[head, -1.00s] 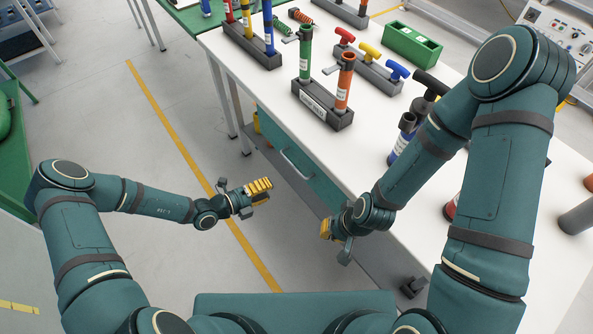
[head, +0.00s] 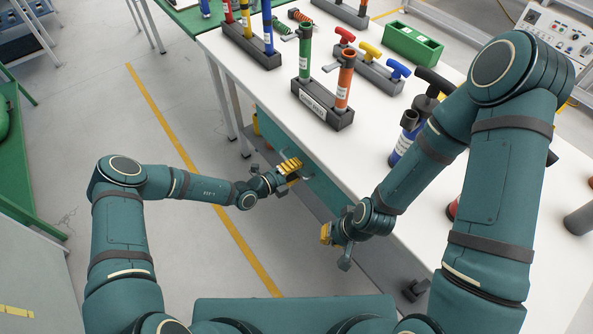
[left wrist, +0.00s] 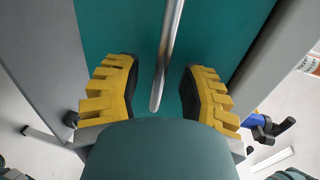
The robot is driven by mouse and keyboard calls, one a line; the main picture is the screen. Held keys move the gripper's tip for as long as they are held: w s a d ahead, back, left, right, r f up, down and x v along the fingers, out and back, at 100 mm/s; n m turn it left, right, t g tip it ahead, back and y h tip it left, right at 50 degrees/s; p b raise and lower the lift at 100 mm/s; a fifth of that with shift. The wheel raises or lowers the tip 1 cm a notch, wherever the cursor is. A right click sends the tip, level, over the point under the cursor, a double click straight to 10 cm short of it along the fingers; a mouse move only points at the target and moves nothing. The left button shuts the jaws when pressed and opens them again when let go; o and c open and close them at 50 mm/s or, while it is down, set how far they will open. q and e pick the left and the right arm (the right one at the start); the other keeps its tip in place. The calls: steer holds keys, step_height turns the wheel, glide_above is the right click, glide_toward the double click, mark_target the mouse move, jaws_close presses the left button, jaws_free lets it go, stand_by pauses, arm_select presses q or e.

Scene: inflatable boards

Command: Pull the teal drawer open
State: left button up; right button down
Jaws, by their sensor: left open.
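The teal drawer (head: 322,189) is in the side of the white workbench, and its front fills the upper part of the left wrist view (left wrist: 235,35). Its front looks closed against the grey frame. A metal bar handle (left wrist: 168,45) runs up the front in the left wrist view.
The white workbench (head: 290,95) carries pump tubes in dark holders, T-handles and a green box (head: 413,42). A bench leg (head: 222,95) stands left of the drawer. The floor to the left, with a yellow line (head: 175,140), is clear.

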arm_select(q)
steer(key=shift+w+d, duration=0.2)
jaws_close()
steer(key=shift+a, duration=0.1)
arm_select(e)
steer(key=shift+f, duration=0.1)
